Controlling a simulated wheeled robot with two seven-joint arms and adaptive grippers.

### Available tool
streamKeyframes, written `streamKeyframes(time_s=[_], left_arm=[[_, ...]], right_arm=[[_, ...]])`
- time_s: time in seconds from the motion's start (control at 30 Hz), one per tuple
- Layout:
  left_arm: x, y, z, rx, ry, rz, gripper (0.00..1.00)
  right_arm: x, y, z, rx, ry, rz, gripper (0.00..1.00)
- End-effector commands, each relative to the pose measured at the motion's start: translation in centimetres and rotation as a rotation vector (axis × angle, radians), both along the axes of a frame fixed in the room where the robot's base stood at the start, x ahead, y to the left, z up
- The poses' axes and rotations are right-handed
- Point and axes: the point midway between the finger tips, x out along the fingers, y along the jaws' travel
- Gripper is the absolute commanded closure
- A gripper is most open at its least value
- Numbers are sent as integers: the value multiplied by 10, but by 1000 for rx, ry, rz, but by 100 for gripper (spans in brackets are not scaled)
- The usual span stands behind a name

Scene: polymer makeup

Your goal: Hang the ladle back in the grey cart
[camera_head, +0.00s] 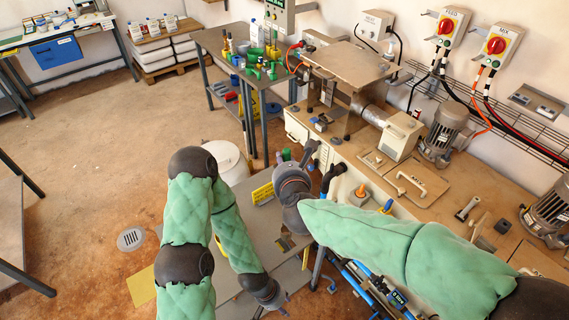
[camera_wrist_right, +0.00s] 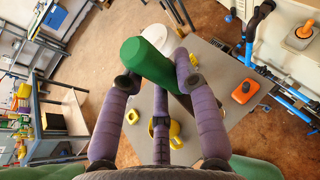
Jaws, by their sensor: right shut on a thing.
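My right gripper (camera_wrist_right: 160,82) has its purple fingers closed around a thick green thing (camera_wrist_right: 142,58) in the right wrist view. It looks like a handle, but I cannot tell that it is the ladle's; no bowl shows clearly. The green thing also shows as a small patch (camera_head: 286,155) in the head view. The gripper holds it over or near the grey cart top (camera_head: 243,262), which also shows in the wrist view (camera_wrist_right: 217,68). My left gripper (camera_head: 276,299) hangs low at the cart's near edge, and its fingers are unclear.
A yellow holder (camera_head: 262,193) and an orange-red block (camera_wrist_right: 245,91) are on the cart. The wooden workbench (camera_head: 430,190) is on the right. A table with green scoops (camera_head: 255,68) stands behind. Open floor lies left.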

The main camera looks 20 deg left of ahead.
Motion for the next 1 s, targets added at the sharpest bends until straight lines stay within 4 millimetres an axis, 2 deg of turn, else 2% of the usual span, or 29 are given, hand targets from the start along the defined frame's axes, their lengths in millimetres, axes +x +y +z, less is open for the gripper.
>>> streamKeyframes(time_s=[1.0], left_arm=[[0, 0, -115, 0, 0, 0, 60]], right_arm=[[0, 0, -102, 1, -2, 0, 98]])
